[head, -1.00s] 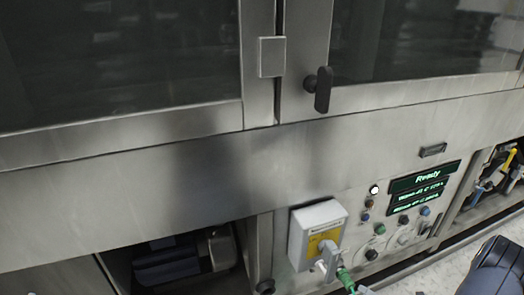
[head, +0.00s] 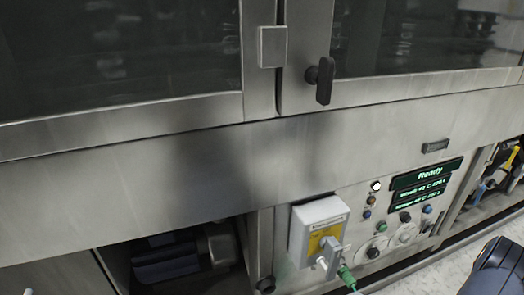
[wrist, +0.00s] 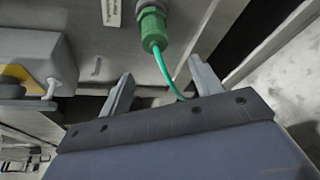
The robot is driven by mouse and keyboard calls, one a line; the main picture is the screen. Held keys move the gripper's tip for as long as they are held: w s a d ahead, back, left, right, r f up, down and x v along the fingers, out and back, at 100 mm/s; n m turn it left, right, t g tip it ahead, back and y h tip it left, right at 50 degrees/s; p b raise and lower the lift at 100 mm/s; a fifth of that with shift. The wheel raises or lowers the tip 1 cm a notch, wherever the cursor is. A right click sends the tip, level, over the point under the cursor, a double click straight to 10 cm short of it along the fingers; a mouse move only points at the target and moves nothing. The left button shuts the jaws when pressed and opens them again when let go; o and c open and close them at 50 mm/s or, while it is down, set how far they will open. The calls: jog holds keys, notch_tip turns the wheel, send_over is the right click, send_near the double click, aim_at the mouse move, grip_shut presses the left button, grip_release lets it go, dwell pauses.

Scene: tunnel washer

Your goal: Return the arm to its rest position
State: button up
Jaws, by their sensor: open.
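My gripper (wrist: 162,88) shows in the wrist view with its two fingers spread apart and nothing between them. Beyond the fingers, a green connector (wrist: 154,28) with a green cable (wrist: 169,72) hangs from the washer's metal panel. The fingers look apart from the connector. In the head view, a dark rounded part of my arm (head: 497,268) shows at the lower right corner. The gripper itself does not show in the head view.
The washer's steel front (head: 200,180) fills the head view, with a black door handle (head: 322,82). Below are a grey switch box (head: 315,222) and a lit display reading Ready (head: 428,175). An open bay (head: 175,262) is at lower left. Pale floor (head: 440,272) shows at lower right.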

jog(key=shift+s+d, duration=0.25)
jog(key=shift+s, duration=0.5)
jog(key=shift+a, duration=0.1)
